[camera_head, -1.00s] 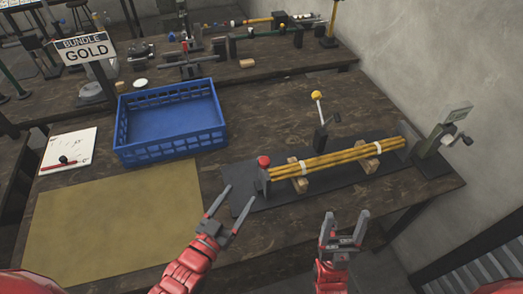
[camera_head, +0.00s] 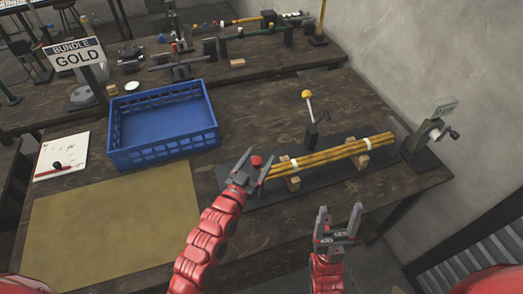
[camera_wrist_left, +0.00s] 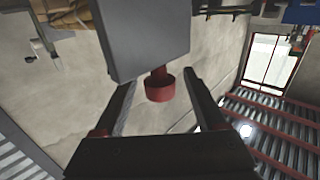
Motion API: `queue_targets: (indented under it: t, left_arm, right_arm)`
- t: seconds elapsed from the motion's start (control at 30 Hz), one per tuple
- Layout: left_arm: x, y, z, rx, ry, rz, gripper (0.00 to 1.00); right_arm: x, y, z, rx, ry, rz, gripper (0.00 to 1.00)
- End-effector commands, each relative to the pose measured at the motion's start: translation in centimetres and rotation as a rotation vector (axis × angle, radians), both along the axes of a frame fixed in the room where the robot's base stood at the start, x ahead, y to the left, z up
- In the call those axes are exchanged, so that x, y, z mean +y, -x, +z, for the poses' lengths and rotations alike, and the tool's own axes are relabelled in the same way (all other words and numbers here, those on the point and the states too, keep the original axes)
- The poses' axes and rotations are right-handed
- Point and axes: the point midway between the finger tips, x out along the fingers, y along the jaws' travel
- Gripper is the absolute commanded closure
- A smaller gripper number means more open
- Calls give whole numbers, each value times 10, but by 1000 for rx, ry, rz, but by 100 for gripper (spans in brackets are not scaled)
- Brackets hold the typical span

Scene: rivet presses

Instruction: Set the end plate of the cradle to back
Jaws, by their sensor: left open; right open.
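The cradle (camera_head: 330,168) is a dark base with a bundle of yellow rods (camera_head: 330,154) lying across wooden blocks. At its left end stands the grey end plate with a red knob (camera_head: 257,160), partly hidden by my left gripper (camera_head: 254,168). In the left wrist view the end plate (camera_wrist_left: 150,35) fills the top middle. The red knob (camera_wrist_left: 159,86) lies between the two spread fingers, with gaps on both sides. My left gripper is open around the knob, not closed on it. My right gripper (camera_head: 340,214) is open and empty in front of the table's near edge.
A blue crate (camera_head: 112,145) and a tan mat (camera_head: 110,222) lie to the left. A yellow-knobbed lever (camera_head: 312,118) stands behind the rods. A crank unit (camera_head: 428,138) stands at the right end, near the wall. A "BUNDLE GOLD" sign (camera_head: 78,55) is at the back left.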

Motion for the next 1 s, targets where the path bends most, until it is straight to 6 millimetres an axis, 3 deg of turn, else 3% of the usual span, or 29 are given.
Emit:
queue_targets:
  t: [0.2, 0.53, 0.93, 1.0]
  left_arm:
    - [-9, -19, 0, 2, -1, 0, 26]
    - [-10, -21, 0, 1, 0, 0, 26]
    - [-10, -21, 0, -1, 0, 0, 97]
    - [-10, -21, 0, -1, 0, 0, 100]
  right_arm:
    - [0, 0, 6, 0, 0, 0, 30]
    - [0, 0, 6, 0, 0, 0, 30]
    - [0, 0, 6, 0, 0, 0, 30]
    - [0, 0, 6, 0, 0, 0, 30]
